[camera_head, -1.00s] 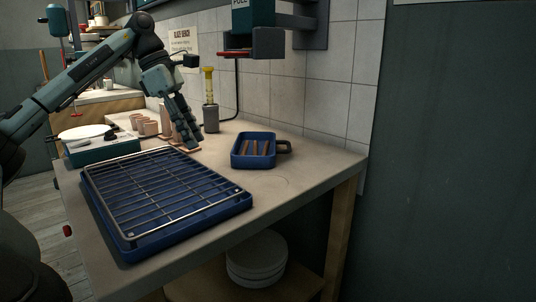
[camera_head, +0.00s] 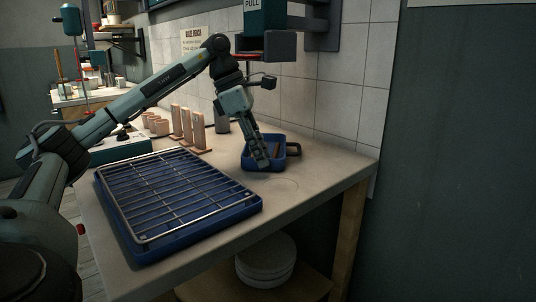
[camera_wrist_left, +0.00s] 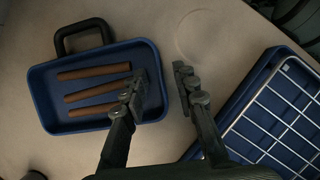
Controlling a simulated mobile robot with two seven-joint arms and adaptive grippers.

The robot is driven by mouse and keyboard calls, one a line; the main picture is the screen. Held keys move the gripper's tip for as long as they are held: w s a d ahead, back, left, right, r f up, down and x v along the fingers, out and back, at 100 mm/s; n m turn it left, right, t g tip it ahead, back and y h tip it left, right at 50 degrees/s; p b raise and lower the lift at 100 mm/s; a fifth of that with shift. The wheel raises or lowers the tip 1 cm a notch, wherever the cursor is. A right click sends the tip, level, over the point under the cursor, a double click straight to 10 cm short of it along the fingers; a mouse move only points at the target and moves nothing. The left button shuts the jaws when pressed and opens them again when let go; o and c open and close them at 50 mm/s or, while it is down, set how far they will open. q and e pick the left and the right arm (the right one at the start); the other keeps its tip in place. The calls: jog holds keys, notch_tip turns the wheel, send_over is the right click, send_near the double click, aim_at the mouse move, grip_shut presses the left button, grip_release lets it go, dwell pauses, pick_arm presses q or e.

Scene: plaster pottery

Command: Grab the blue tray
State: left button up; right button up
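A small blue tray (camera_head: 248,164) with a black handle stands on the bench near the tiled wall. In the left wrist view the small blue tray (camera_wrist_left: 45,108) holds brown bars (camera_wrist_left: 95,90). My left gripper (camera_head: 262,163) is at this tray, pointing down and partly hiding it. In the left wrist view my left gripper (camera_wrist_left: 160,84) is open and empty. One finger overlaps the tray's inside, and the other is outside its near wall. I cannot tell whether they touch it. A larger blue tray (camera_head: 135,255) under a wire rack lies nearer. My right gripper is not in view.
The wire rack (camera_head: 180,195) covers the larger tray. White plates (camera_head: 266,262) are stacked below the bench. The bench's right end is clear.

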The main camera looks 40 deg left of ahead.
pick_arm(q)
jog(key=shift+w+d+f, duration=0.15)
jog(key=shift+d+f, duration=0.05)
jog(key=shift+f, duration=0.35)
jog(key=shift+f, duration=0.15)
grip_shut()
